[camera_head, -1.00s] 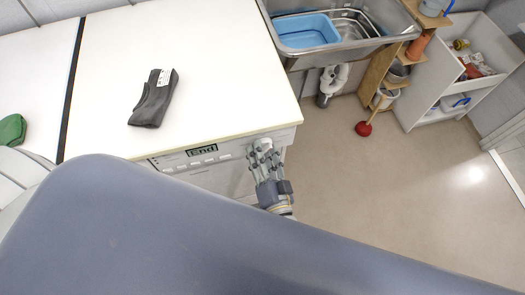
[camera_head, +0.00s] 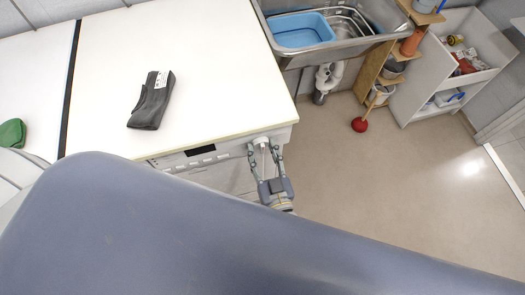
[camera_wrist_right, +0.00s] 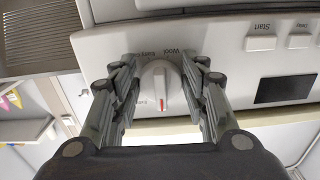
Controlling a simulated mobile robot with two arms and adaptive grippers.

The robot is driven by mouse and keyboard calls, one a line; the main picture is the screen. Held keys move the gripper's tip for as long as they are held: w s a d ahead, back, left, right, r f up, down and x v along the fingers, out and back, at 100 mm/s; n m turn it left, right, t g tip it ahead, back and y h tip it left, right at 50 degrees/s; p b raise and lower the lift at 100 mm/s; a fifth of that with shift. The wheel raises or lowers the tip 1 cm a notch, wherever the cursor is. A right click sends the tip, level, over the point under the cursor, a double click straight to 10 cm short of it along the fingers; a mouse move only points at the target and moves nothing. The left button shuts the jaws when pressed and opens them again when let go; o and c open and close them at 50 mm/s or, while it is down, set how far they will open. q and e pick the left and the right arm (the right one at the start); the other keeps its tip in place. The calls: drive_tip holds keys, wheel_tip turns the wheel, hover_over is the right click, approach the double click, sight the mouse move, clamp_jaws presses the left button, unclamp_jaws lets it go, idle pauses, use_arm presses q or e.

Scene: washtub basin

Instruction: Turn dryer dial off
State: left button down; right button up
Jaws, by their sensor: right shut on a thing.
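The dryer dial (camera_wrist_right: 154,88) is a round white knob with a raised grip bar and a red mark, which points to the bottom of the right wrist view. Printed labels such as "Wool" surround it. My right gripper (camera_wrist_right: 160,72) has its fingers on both sides of the dial and is shut on it. In the head view, the gripper (camera_head: 264,150) is at the right end of the dryer's front panel (camera_head: 224,154), with the dial (camera_head: 261,141) between its fingers. The dryer display (camera_head: 200,150) is dark; it also shows dark in the right wrist view (camera_wrist_right: 285,89). My left gripper is not in view.
A dark grey folded cloth (camera_head: 151,100) lies on the white top (camera_head: 220,70). A green cloth (camera_head: 11,133) lies at the far left. A metal sink with a blue basin (camera_head: 300,30) and shelves (camera_head: 440,75) stand behind.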

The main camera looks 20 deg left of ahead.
drive_tip(key=shift+w+r+n, duration=0.2)
drive_tip(key=shift+r+n, duration=0.1)
drive_tip(key=o, duration=0.8)
drive_tip(key=shift+o, duration=1)
drive_tip(key=shift+a+f, duration=0.1)
drive_tip(key=shift+f, duration=0.1)
drive_tip(key=shift+s+d+f, duration=0.1)
drive_tip(key=shift+s+d, duration=0.25)
drive_tip(key=shift+s, duration=0.15)
drive_tip(key=v, duration=1.1)
drive_tip(key=shift+w, duration=0.1)
